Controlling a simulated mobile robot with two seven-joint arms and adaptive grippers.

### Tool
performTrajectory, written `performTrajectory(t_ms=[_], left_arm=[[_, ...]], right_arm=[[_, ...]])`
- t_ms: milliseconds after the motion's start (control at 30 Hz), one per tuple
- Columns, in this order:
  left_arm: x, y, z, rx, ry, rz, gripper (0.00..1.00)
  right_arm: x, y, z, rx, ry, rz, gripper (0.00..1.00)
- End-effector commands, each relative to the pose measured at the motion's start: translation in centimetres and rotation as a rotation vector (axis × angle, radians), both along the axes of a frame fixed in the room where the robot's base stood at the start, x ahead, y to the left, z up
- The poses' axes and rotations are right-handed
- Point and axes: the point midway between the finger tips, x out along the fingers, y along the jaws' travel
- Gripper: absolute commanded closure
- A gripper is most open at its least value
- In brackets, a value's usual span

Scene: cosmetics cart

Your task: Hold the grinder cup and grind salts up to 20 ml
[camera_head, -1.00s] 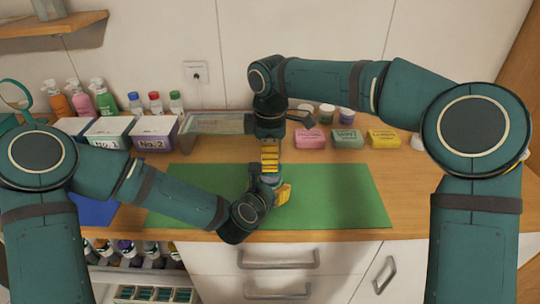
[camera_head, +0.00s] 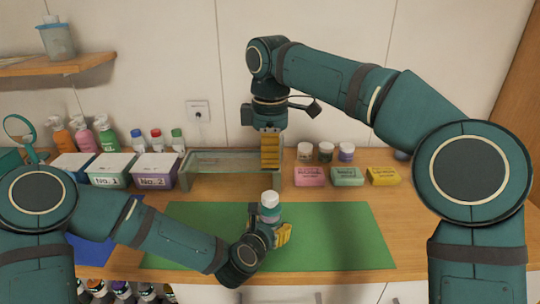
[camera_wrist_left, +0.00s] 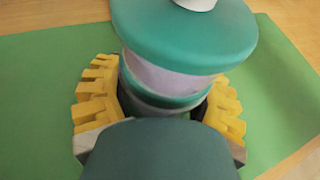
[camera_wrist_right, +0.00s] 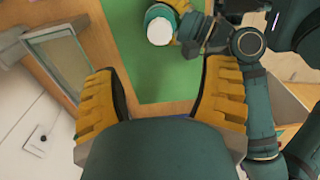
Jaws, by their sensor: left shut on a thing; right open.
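The grinder cup (camera_head: 270,207) stands upright over the green mat (camera_head: 340,235), with a white top and a teal band. In the left wrist view the cup (camera_wrist_left: 180,40) shows a broad teal upper part over a pale, see-through body; any salt level in it cannot be read. My left gripper (camera_head: 278,236) is shut on the cup's lower body, one yellow finger on each side. My right gripper (camera_head: 270,165) is open and empty above the cup, apart from it. In the right wrist view the cup's white top (camera_wrist_right: 159,30) lies beyond the open fingers.
A glass-walled tray (camera_head: 225,160) stands behind the mat. Boxes labelled No. 1 (camera_head: 108,181) and No. 2 (camera_head: 153,182) are to the left. Pink (camera_head: 311,177), green (camera_head: 347,176) and yellow (camera_head: 384,176) blocks lie to the right. The mat's right half is clear.

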Motion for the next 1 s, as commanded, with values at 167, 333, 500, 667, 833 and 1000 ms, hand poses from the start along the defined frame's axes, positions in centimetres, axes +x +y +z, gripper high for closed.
performTrajectory(t_ms=[167,333,500,667,833,1000], left_arm=[[0.0,0.0,0.0,0.000,0.000,0.000,0.82],[0.0,0.0,0.0,0.000,0.000,0.000,0.82],[0.0,0.0,0.0,0.000,0.000,0.000,0.82],[0.0,0.0,0.0,0.000,0.000,0.000,0.82],[0.0,0.0,0.0,0.000,0.000,0.000,0.82],[0.0,0.0,0.0,0.000,0.000,0.000,0.82]], right_arm=[[0.0,0.0,0.0,0.000,0.000,0.021,0.28],[0.0,0.1,-0.1,0.001,0.001,0.185,0.28],[0.0,0.1,-0.2,0.001,0.001,0.447,0.28],[-0.1,0.1,-0.2,0.001,0.001,0.652,0.28],[-0.1,0.2,-0.3,0.000,0.002,0.768,0.28],[-0.1,0.1,-1.5,-0.001,0.004,0.789,0.28]])
